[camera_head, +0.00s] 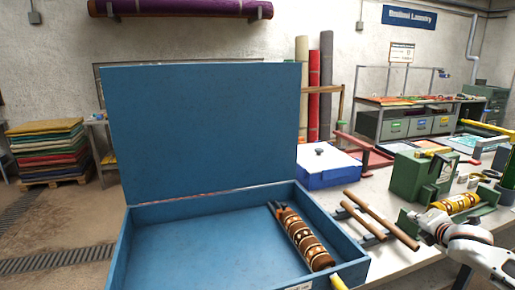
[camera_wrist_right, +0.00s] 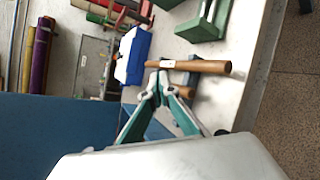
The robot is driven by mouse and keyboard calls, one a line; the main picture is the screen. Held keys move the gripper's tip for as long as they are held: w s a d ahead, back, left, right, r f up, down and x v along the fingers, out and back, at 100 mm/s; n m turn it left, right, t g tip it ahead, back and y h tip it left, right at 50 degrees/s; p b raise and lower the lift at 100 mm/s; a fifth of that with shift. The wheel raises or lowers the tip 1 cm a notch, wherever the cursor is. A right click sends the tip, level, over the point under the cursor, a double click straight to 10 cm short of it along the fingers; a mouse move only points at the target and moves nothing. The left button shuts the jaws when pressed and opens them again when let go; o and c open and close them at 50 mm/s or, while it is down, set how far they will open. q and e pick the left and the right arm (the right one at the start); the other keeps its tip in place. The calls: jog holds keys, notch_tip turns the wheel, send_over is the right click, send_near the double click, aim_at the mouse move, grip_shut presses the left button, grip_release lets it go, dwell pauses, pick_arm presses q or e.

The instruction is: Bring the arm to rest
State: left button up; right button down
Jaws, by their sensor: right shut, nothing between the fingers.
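My right arm comes in from the lower right in the head view. Its gripper (camera_head: 418,217) is beside the green machine and the wooden rods, above the white table. In the right wrist view the teal fingers of this gripper (camera_wrist_right: 160,77) meet at their pale tips. It is shut and holds nothing. The wooden rods (camera_wrist_right: 200,67) show just beyond the fingertips in that view; I cannot tell whether they touch. My left gripper is not in view.
An open blue case (camera_head: 165,208) holds a brown banded roll (camera_head: 302,240). The wooden rods (camera_head: 380,213), a blue-and-white box (camera_head: 328,167) and a green machine (camera_head: 415,177) stand on the white table (camera_head: 345,193). Bare floor shows at the right of the wrist view.

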jog(key=s+a+f+m+g+y, duration=0.1)
jog(key=s+f+m, duration=0.1)
jog(key=s+f, duration=0.6)
jog(key=s+a+f+m+g, duration=0.1)
jog(key=s+f+m, duration=0.2)
jog(key=s+f, duration=0.55)
jog(key=s+a+f+m+g+y, duration=0.1)
jog(key=s+f+m, duration=0.2)
jog(key=s+f, duration=0.55)
jog(key=s+a+f+m+g+y, duration=0.15)
jog(key=s+f, duration=0.35)
jog(key=s, duration=0.6)
jog(key=s+a+f+m, duration=0.1)
jog(key=a+m, duration=0.4)
jog(key=a, duration=0.6)
jog(key=s+a+f+m+t, duration=0.1)
jog(key=a+m, duration=0.4)
jog(key=a, duration=0.7)
notch_tip(320, 180, down, 2)
jog(key=shift+s, duration=0.5)
